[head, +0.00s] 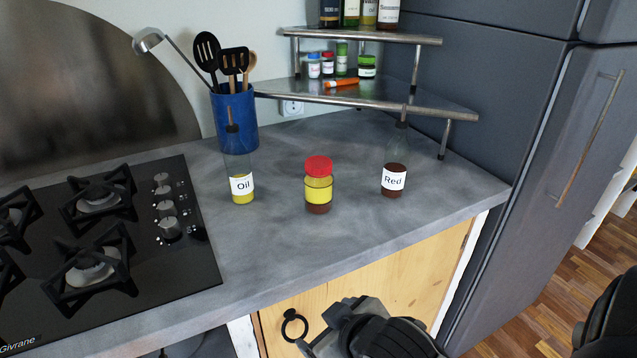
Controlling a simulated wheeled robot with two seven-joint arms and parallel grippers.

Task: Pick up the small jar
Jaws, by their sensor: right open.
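The small jar (318,186) stands upright on the grey counter, near the middle of the head view. It has a red lid, a yellow label and dark reddish contents low down. My right gripper (335,328) is at the bottom of the view, in front of the cabinet door and apart from the jar. It is open, and nothing shows in it; its fingertips are hard to make out. My left gripper is not in view.
An oil bottle (242,187) stands left of the jar and a bottle labelled Red (393,178) right of it. A blue utensil holder (234,118) and a metal corner shelf (405,96) are behind. A gas hob (205,267) lies left. The counter before the jar (300,243) is clear.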

